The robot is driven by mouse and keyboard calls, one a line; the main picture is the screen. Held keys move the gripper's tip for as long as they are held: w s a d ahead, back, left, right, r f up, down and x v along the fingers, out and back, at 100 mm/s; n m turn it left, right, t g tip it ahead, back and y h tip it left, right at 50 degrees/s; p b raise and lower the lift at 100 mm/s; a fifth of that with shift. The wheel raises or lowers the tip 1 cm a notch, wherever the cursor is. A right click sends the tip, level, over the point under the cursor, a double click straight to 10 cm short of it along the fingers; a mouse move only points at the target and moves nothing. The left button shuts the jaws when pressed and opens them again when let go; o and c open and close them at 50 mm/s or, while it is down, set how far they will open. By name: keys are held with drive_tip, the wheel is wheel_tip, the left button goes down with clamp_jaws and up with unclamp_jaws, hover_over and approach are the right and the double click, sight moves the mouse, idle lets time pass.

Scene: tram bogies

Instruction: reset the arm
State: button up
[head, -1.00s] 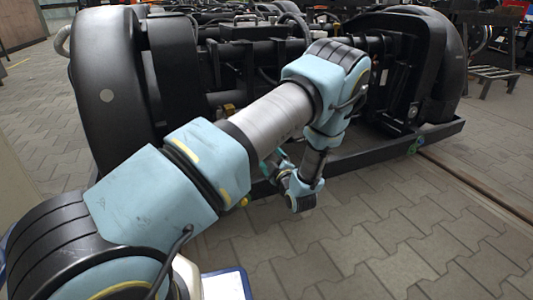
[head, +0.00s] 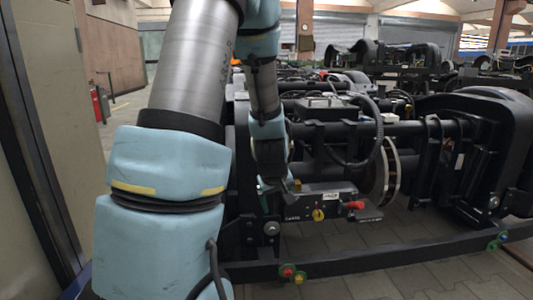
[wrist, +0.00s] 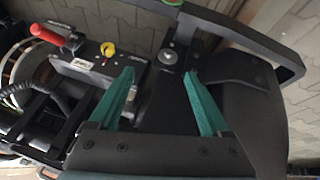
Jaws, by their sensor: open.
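My arm (head: 165,165) rises along the left of the head view and bends down in front of the black bogie (head: 425,130). My gripper (wrist: 160,74) shows two teal fingers in the wrist view. They are spread apart with nothing between them. In the head view the gripper is small and dark against the bogie frame, left of a control box (head: 318,205). In the wrist view the box (wrist: 85,65) lies to the left of the fingers, and a round bolt head (wrist: 169,57) shows just beyond the gap.
The control box carries a yellow knob (head: 318,214) and a red handle (head: 354,205). A black lower beam (head: 390,255) runs along the bogie's front. A wall panel (head: 25,170) stands close on the left, with a red extinguisher (head: 97,104) behind. Paved floor (head: 400,287) is clear in front.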

drive_tip(key=s+a+r+m+g+y+p, duration=0.1)
drive_tip(key=s+a+r+m+g, duration=0.1)
drive_tip(key=s+a+r, duration=0.4)
drive_tip(key=s+a+r+m+g+p, duration=0.15)
drive_tip(key=s+a, duration=0.25)
drive_tip(key=s, duration=0.4)
wheel_tip(320, 180, up, 37)
drive_tip(key=p, duration=3.7)
drive_tip(key=shift+r+m, duration=0.2)
drive_tip(key=shift+m, duration=0.25)
